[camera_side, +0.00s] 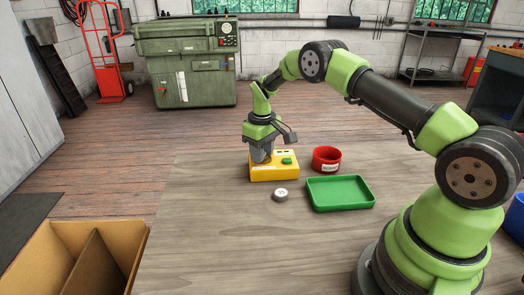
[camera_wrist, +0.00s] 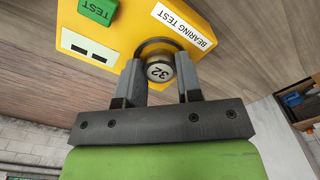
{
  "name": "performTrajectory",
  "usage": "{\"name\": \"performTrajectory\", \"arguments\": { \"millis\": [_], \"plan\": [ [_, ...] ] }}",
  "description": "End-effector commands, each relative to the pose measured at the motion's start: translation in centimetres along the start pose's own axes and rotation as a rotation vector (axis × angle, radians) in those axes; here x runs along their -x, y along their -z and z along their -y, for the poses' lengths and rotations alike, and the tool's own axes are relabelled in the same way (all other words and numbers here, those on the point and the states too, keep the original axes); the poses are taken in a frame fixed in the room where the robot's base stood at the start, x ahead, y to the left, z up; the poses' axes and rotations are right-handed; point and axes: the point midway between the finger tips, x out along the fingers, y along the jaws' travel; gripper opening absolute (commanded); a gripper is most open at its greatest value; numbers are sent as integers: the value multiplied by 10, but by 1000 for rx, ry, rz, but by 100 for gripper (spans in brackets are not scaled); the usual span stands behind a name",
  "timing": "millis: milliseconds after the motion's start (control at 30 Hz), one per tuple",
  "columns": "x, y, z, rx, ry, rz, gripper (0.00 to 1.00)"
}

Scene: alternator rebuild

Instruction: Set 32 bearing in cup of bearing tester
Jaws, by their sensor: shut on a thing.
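The yellow bearing tester (camera_side: 274,173) stands on the bench; its body also shows in the wrist view (camera_wrist: 130,35), with a "BEARING TEST" label and a green TEST button (camera_wrist: 98,10). My gripper (camera_side: 262,157) is down at the tester's left part. In the wrist view my gripper (camera_wrist: 160,90) is shut on the 32 bearing (camera_wrist: 159,70), a small metal disc marked "32". The round rim of the tester's cup (camera_wrist: 152,43) shows just behind the bearing, partly hidden by it. I cannot tell whether the bearing is inside the cup or above it. The side view hides the held bearing.
Another small grey bearing (camera_side: 280,195) lies on the bench in front of the tester. A red labelled bin (camera_side: 327,166) and a green tray (camera_side: 341,207) stand to the right. A cardboard box (camera_side: 130,229) is at the lower left. The bench's (camera_side: 215,235) front middle is clear.

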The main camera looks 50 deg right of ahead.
Motion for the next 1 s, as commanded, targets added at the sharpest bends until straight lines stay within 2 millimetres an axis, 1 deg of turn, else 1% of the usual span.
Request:
{"name": "performTrajectory", "arguments": {
  "millis": [567, 600, 667, 700, 733, 1000],
  "plan": [
    [-1, 0, 0, 0, 0, 0, 9],
    [-1, 0, 0, 0, 0, 0, 37],
    [-1, 0, 0, 0, 0, 0, 51],
    [-1, 0, 0, 0, 0, 0, 60],
    [-1, 0, 0, 0, 0, 0, 62],
    [-2, 0, 0, 0, 0, 1, 62]
  ]
}}
